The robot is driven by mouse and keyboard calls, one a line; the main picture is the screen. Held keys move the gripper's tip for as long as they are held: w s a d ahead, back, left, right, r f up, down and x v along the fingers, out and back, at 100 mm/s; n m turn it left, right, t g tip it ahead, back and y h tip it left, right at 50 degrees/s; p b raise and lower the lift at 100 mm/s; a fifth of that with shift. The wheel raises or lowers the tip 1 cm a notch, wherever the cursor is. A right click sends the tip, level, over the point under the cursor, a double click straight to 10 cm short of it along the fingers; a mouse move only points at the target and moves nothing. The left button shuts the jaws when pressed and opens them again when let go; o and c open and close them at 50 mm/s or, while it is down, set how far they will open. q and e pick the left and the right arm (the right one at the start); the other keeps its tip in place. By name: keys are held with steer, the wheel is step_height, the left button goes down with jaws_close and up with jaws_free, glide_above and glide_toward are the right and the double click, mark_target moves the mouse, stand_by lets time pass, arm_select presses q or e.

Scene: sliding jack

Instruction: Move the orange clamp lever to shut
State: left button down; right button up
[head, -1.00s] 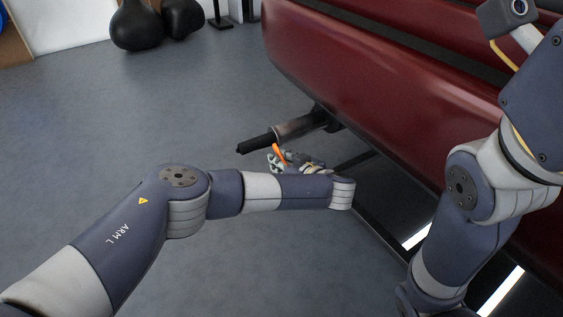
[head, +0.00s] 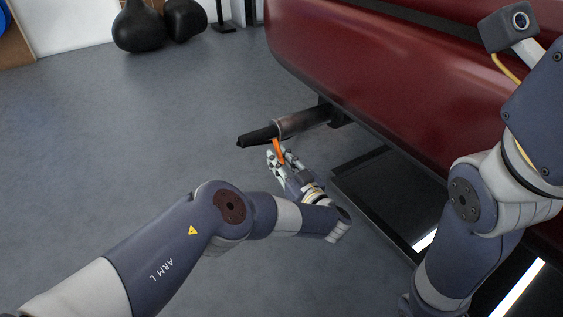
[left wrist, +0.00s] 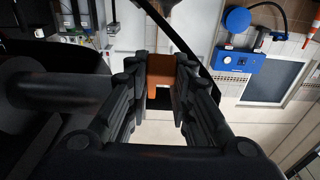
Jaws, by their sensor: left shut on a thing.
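The orange clamp lever (head: 278,151) hangs from the metal bar (head: 302,121) with a black grip end (head: 257,136), which sticks out from the red padded bench. My left gripper (head: 275,157) is below the bar, shut on the lever. In the left wrist view the orange lever (left wrist: 159,72) lies between the two black fingers (left wrist: 160,88). The lever's lower part is hidden by the fingers in the head view. My right arm shows at the right of the head view, but its gripper is out of view.
The red bench (head: 385,85) fills the upper right, above a dark frame (head: 385,200) near the floor. Black round weights (head: 140,30) stand far back at the wall. The grey floor left of the bar is clear.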

arm_select(q)
steer(key=shift+a+f, duration=0.1)
steer(key=shift+f, duration=0.1)
steer(key=c, duration=1.4)
jaws_free()
steer(key=v, duration=0.7)
steer(key=shift+s, duration=0.15)
steer(key=shift+f, duration=0.1)
